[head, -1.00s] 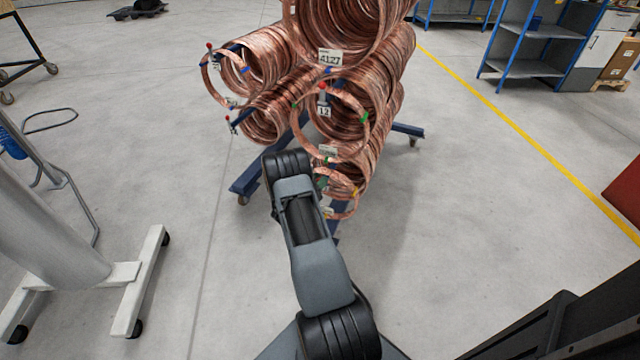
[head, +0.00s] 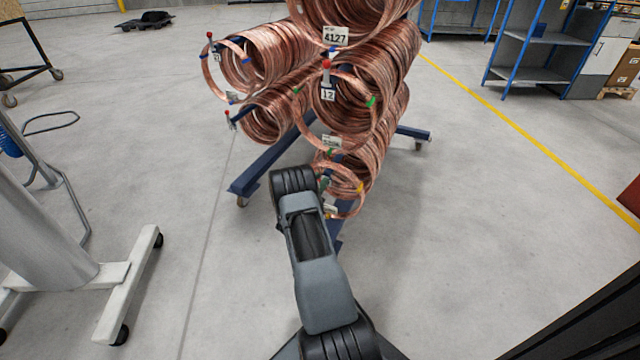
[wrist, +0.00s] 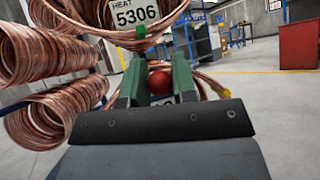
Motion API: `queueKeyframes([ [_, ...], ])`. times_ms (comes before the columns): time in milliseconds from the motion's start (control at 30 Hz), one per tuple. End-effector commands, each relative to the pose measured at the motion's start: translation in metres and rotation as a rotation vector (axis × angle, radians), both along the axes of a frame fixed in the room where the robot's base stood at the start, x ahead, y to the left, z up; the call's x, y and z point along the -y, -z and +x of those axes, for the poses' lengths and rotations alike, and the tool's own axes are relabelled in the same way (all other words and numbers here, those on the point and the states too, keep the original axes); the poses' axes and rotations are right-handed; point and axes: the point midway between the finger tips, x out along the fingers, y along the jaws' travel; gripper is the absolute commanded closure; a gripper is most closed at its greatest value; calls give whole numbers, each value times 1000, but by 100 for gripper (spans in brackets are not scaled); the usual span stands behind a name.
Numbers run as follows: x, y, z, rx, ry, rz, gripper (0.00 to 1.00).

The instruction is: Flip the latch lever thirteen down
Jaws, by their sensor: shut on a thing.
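In the wrist view, my gripper (wrist: 158,84) has its two green fingers closed around a red ball knob (wrist: 160,82), the tip of a latch lever. The lever's shaft is hidden, and a small label behind the right finger cannot be read. In the head view, my gripper is mostly hidden behind my arm at the lower coils of the copper tube rack (head: 262,162). Another lever with a red knob (head: 326,65) stands upright above the label 12 (head: 328,95). Two more red-knobbed levers show on the left coils (head: 270,60).
A coil tagged 5306 (wrist: 135,14) is just above the fingers, with more coils (wrist: 40,55) at the left. A white wheeled stand (head: 130,275) is at the left in the head view. Blue shelves (head: 535,45) stand at the back right. The floor right of the rack is clear.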

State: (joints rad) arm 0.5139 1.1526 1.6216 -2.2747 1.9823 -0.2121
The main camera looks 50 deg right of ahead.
Motion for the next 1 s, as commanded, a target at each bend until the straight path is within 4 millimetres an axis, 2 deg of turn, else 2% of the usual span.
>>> queueKeyframes([
  [33, 0, 5, -3, -8, 9, 4, 98],
  [367, 1, 4, -3, -8, 10, 3, 98],
  [400, 1, 4, -3, -8, 10, 3, 73],
  [633, 0, 3, -1, -4, 5, 0, 51],
  [1000, -3, 6, -1, 0, 3, -3, 50],
])
